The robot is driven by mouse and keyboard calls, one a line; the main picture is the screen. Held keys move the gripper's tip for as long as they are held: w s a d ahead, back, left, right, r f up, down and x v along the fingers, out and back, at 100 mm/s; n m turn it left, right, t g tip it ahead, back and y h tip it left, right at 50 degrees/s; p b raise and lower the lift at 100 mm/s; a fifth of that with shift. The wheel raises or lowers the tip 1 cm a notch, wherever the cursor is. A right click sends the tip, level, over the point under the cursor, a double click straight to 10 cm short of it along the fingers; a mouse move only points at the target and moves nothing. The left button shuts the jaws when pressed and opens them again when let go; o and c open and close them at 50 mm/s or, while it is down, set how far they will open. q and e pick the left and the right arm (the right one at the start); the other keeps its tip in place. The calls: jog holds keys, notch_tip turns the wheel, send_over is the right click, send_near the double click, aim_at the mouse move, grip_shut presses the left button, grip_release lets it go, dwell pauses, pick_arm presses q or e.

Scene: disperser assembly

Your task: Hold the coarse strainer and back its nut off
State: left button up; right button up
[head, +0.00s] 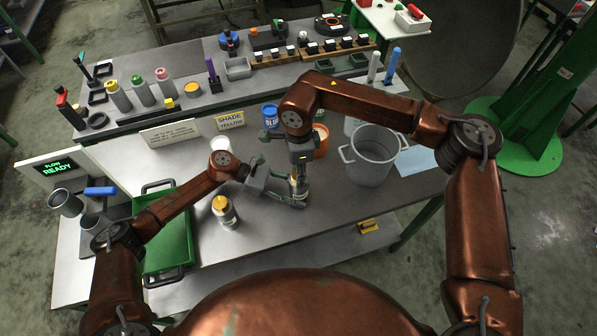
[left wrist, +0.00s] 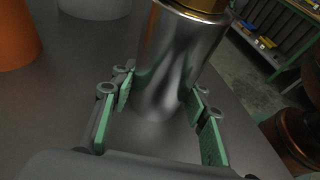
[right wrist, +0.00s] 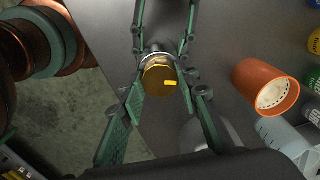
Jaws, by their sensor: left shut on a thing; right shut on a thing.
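The strainer, a shiny metal cylinder (head: 299,189), stands upright at the front middle of the table. It also shows in the left wrist view (left wrist: 172,65). Its brass nut (right wrist: 160,76) is on top, with a small yellow mark. My left gripper (left wrist: 158,98) is shut on the cylinder from the side, a green-padded finger on each side. My right gripper (right wrist: 163,92) points down from above and is shut on the nut. In the head view the right gripper partly hides the nut. Whether the nut has turned cannot be told.
A similar canister with a yellow top (head: 225,213) stands left of the strainer. A green tray (head: 165,259) lies at the left. The table front is clear.

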jog(key=shift+n, duration=1.1)
jog(key=o, duration=1.2)
jog(key=shift+c, duration=0.2)
notch_tip(320, 180, up, 12)
jog(key=shift+w, duration=0.1)
